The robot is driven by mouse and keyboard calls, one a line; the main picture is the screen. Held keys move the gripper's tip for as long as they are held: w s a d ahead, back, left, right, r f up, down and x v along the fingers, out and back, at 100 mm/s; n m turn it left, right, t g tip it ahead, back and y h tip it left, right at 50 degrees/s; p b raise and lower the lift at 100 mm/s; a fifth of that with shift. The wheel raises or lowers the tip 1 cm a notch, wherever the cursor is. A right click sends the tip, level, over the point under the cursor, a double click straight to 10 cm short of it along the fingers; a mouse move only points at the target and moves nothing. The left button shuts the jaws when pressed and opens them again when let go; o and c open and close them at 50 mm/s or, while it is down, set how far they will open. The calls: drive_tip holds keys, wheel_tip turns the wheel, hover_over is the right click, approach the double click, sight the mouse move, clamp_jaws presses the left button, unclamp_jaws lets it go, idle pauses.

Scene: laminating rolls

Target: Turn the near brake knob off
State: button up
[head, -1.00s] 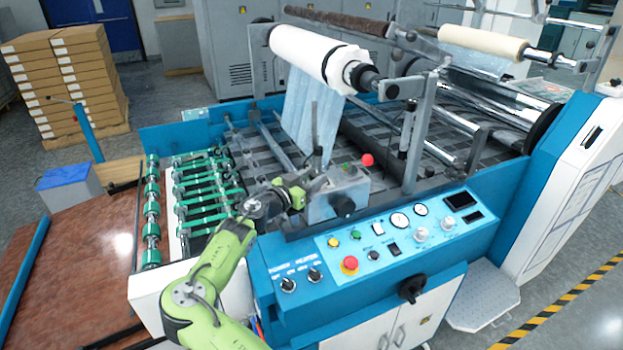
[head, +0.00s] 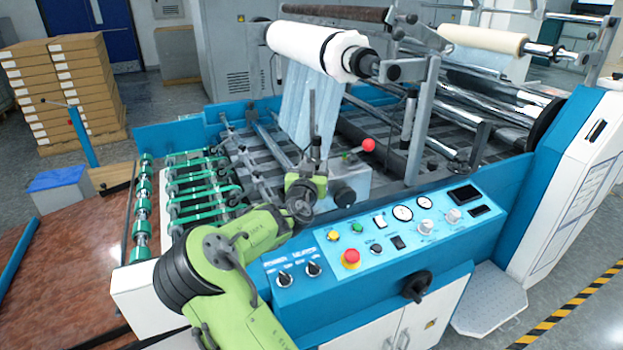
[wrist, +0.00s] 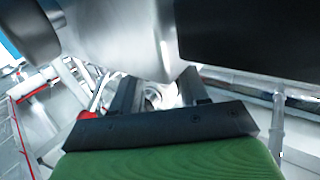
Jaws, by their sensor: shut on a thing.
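The grey box (head: 350,180) on the near side of the machine carries a red ball (head: 368,145) and a dark round knob (head: 344,195). My gripper (head: 316,163) is at the left end of this box, below the hanging film. In the wrist view my two dark fingers (wrist: 158,92) are shut on a small shiny round part (wrist: 160,95), which I take for the near brake knob. The fingers hide most of it, so its on or off position cannot be told. In the head view it is hidden behind my gripper and wrist.
A white film roll (head: 312,50) hangs above, with film running down close behind my gripper. A thin upright bar (head: 312,115) stands right there. The control panel (head: 400,232) with a red button (head: 351,257) is in front. Green rollers (head: 205,190) lie left.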

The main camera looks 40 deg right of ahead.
drive_tip(key=n+t+y, duration=0.2)
drive_tip(key=s+d+n+t+y, duration=0.1)
drive_tip(key=t, duration=0.1)
drive_tip(key=shift+y+b, duration=0.3)
drive_tip(key=shift+y, duration=0.1)
drive_tip(key=n+t+y+b, duration=0.1)
drive_tip(key=n+y, duration=0.1)
drive_tip(key=n+t+y+b, duration=0.1)
drive_tip(key=y+b, duration=0.1)
drive_tip(key=d+n+t+y+b, duration=0.1)
drive_tip(key=n+y+b, duration=0.1)
drive_tip(key=y, duration=0.1)
drive_tip(key=shift+s+f+n, duration=0.1)
drive_tip(key=shift+f+n, duration=0.05)
drive_tip(key=shift+n, duration=0.15)
drive_tip(key=y, duration=0.1)
drive_tip(key=n+y, duration=0.2)
drive_tip(key=y, duration=0.1)
drive_tip(key=shift+d+r+p, duration=0.15)
drive_tip(key=shift+r+p, duration=0.1)
drive_tip(key=shift+p, duration=0.15)
drive_tip(key=n+y+p, duration=0.2)
drive_tip(key=y, duration=0.1)
drive_tip(key=shift+d, duration=0.1)
drive_tip(key=shift+f+n+y+p, duration=0.2)
drive_tip(key=shift+n+y+p, duration=0.2)
drive_tip(key=shift+y+p, duration=0.15)
drive_tip(key=o, duration=1.1)
drive_tip(key=shift+w, duration=0.2)
drive_tip(key=shift+c, duration=0.2)
